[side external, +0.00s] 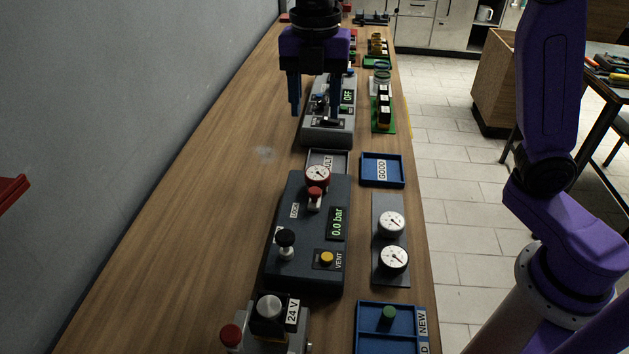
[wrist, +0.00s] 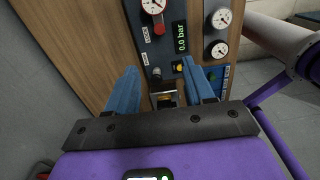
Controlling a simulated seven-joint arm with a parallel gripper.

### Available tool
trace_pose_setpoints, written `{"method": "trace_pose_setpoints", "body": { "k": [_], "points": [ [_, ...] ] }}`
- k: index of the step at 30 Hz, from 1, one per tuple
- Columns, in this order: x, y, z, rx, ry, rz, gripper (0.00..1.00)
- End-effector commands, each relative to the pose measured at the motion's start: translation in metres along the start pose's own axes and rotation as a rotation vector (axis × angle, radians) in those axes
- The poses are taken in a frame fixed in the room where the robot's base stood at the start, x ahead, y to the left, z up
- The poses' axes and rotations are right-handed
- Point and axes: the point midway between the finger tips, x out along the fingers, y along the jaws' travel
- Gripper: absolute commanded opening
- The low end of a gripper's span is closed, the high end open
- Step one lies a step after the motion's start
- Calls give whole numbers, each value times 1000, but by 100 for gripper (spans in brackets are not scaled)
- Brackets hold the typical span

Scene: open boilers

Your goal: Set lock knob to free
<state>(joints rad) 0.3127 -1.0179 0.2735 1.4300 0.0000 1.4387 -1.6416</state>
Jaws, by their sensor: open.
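The boiler panel (side external: 306,270) is a dark grey box on the wooden bench. A red knob (side external: 315,195) stands on it below a red-rimmed gauge, near a LOCK label (side external: 294,210). The red knob also shows in the wrist view (wrist: 159,27), with the LOCK label to its left. A black knob (side external: 285,239) stands lower left beside another label, too small to read. My gripper (side external: 315,112) is open and empty, raised above the bench and apart from the panel. In the wrist view its blue fingers (wrist: 163,78) spread below the red knob, either side of the black knob (wrist: 155,74).
The panel carries a 0.0 bar display (side external: 338,223) and a yellow VENT button (side external: 326,258). Two gauges (side external: 391,239) stand to its right. A 24 V box (side external: 292,312), blue trays (side external: 365,171) and an OFF device (side external: 327,133) are nearby. The bench's left side is clear.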

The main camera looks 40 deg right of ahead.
Motion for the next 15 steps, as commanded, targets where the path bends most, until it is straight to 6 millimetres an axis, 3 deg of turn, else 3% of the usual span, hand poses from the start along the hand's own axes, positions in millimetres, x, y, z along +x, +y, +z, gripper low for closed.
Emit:
{"method": "trace_pose_setpoints", "body": {
  "k": [5, 15],
  "points": [
    [11, 1, 1, -12, 0, -3, 53],
    [72, 0, 1, -10, 0, -5, 53]
  ]
}}
